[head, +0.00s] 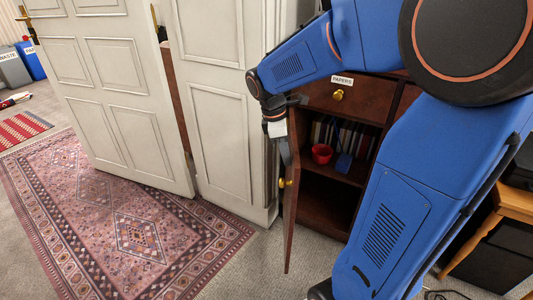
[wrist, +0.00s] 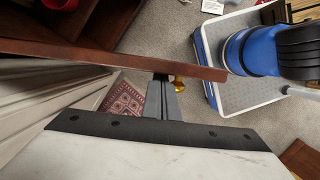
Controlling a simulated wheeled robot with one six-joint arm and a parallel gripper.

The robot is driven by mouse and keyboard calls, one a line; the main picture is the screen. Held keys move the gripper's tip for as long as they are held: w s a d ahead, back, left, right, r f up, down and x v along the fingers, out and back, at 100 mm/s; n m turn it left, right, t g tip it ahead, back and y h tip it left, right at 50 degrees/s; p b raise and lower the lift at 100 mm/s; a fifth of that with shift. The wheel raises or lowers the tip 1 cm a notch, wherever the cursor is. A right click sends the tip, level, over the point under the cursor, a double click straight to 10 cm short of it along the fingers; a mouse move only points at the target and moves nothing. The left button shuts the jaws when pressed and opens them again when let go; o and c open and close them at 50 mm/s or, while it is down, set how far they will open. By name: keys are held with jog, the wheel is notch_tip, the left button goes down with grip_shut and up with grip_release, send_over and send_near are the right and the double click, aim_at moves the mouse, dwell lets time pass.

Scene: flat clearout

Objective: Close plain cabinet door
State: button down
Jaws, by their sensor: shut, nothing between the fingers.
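The plain cabinet door (head: 292,215) is dark reddish-brown and stands wide open, swung out from the left side of the dark wood cabinet (head: 325,200). Its brass knob (head: 286,183) is on the outer, left face. In the wrist view the top edge of the door (wrist: 110,57) crosses the picture, with the knob (wrist: 179,83) just below it. My gripper (head: 284,157) points down on the outer side of the door, close to the knob. Its fingers (wrist: 163,95) are shut and empty beside the knob; whether they touch the door I cannot tell.
A white panelled door (head: 115,90) and a white panel (head: 215,110) stand close to the left of the cabinet door. The open shelf holds a red cup (head: 321,153), a blue item (head: 344,163) and books. A drawer labelled PAPERS (head: 345,97) is above. A patterned rug (head: 140,235) lies left.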

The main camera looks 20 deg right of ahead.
jog(key=s+d+n, duration=0.1)
jog(key=d+n, duration=0.2)
jog(key=d, duration=0.8)
jog(key=s+d+n+t, duration=0.1)
jog(key=d+n, duration=0.2)
jog(key=d, duration=0.9)
jog(key=shift+s+d, duration=0.3)
jog(key=shift+a, duration=0.1)
